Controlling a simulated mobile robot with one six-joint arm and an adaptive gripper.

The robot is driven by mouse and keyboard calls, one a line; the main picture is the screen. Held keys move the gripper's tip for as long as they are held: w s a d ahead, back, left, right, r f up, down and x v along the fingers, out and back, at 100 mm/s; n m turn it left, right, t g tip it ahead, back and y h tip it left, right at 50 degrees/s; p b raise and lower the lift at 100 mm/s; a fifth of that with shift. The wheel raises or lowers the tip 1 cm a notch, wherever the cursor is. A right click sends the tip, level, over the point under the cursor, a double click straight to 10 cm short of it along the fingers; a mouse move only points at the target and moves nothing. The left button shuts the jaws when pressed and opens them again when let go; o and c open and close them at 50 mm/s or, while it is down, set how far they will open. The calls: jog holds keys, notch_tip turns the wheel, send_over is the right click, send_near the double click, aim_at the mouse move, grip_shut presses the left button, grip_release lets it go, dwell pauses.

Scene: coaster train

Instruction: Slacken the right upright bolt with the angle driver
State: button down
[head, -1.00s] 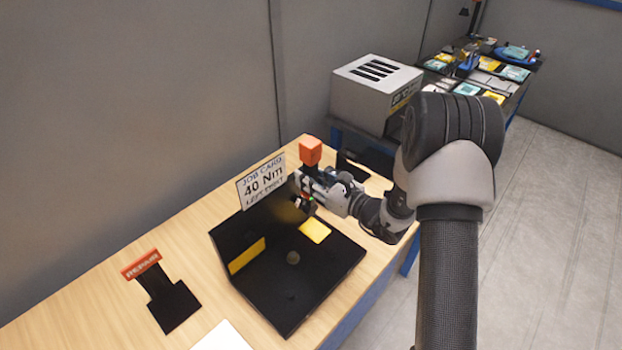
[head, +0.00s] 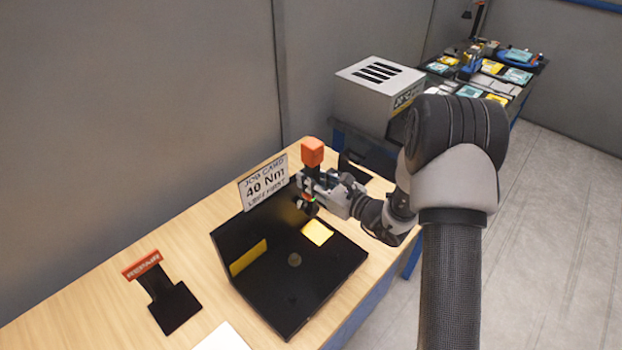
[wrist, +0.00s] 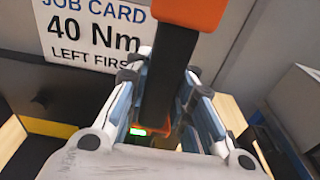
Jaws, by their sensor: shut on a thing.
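My gripper (head: 309,186) is shut on the angle driver (head: 312,153), a dark tool with an orange block on top. It holds the driver upright at the right end of the black fixture's upright plate (head: 232,243). In the wrist view the driver's dark body (wrist: 170,75) stands between the fingers, with a small green light low beside it. The right upright bolt cannot be made out; the gripper and driver cover that area. Whether the driver touches the bolt cannot be told.
A job card (head: 263,182) reading "40 Nm, left first" stands behind the upright plate. A black stand with an orange "repair" label (head: 142,264) is at left. A grey slotted box (head: 362,100) is behind my arm.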

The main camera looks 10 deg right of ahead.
jog(key=shift+w+a+r+b, duration=0.25)
jog(key=shift+w+a+b, duration=0.25)
jog(key=shift+w, duration=0.3)
dwell(2.3)
jog(key=shift+s+d+r+b, duration=0.1)
jog(key=shift+r+b, duration=0.1)
jog(key=shift+b, duration=0.15)
dwell(1.9)
jog(key=shift+s+d+f, duration=0.15)
jog(key=shift+s+d, duration=0.1)
jog(key=shift+s, duration=0.05)
jog(key=shift+f+v, duration=0.15)
jog(key=shift+v, duration=0.8)
jog(key=shift+f+v, duration=0.1)
jog(key=shift+v, duration=0.8)
